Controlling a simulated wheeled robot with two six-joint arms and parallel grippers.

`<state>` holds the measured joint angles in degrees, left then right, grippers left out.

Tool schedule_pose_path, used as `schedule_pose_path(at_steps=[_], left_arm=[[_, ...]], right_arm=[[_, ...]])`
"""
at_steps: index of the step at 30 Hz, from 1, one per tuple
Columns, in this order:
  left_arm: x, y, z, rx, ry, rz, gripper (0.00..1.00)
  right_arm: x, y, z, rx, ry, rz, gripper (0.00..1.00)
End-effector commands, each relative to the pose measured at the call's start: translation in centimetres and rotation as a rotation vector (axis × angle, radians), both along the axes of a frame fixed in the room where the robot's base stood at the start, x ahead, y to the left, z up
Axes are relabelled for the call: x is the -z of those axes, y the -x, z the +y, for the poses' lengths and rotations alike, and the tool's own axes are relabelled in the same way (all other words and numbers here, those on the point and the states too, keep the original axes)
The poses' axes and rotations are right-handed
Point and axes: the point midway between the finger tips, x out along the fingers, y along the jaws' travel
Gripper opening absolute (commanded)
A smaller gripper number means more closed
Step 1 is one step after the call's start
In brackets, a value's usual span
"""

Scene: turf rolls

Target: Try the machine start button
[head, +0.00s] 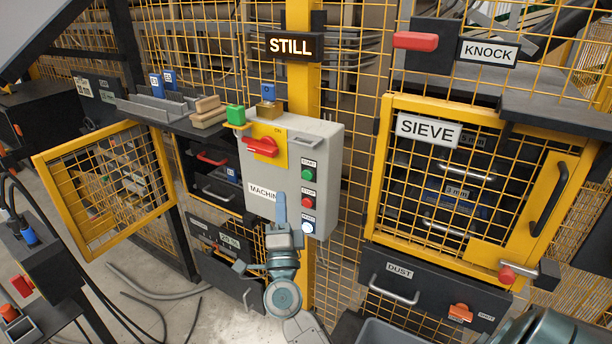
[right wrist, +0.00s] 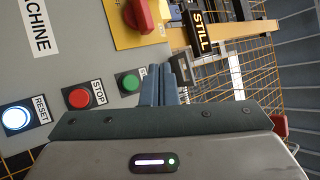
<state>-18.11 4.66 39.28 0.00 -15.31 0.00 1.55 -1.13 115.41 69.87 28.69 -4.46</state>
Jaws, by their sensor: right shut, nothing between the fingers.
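The grey control box (head: 300,150) is on the yellow post, with a MACHINE label (head: 262,192) partly covered by my gripper. Its right side carries a green START button (head: 307,174), a red STOP button (head: 307,202) and a lit white RESET button (head: 307,227). A red rotary switch (head: 262,147) sits on a yellow plate marked ON. My right gripper (head: 280,196) is shut and empty, in front of the box left of the buttons. In the right wrist view its fingers (right wrist: 157,70) appear beside the green button (right wrist: 129,82) and hide part of the START label; contact is unclear. My left gripper is out of view.
A lit STILL sign (head: 292,46) hangs above the box. The yellow mesh door (head: 105,190) at the left stands open. The SIEVE door (head: 470,190) at the right is closed. A red KNOCK handle (head: 416,41) and a DUST drawer (head: 430,285) are nearby. Hoses (head: 150,300) lie on the floor.

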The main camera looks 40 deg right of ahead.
Motion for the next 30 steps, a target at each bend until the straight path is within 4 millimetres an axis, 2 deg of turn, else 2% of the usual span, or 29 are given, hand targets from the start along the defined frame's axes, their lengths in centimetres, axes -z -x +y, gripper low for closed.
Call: schedule_pose_path(at_steps=[9,15,21,30], left_arm=[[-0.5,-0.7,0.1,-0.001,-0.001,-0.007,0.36],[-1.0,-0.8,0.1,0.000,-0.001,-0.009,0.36],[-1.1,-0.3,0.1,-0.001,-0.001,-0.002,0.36],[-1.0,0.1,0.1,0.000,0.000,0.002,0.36]], right_arm=[[-0.2,-1.7,-4.2,0.001,0.005,0.000,0.00],[-0.2,-2.5,-6.1,0.002,0.003,0.001,0.00],[-0.1,-2.8,-6.9,0.002,0.001,0.001,0.00],[-0.1,-2.9,-7.0,0.001,0.000,0.000,0.00]])
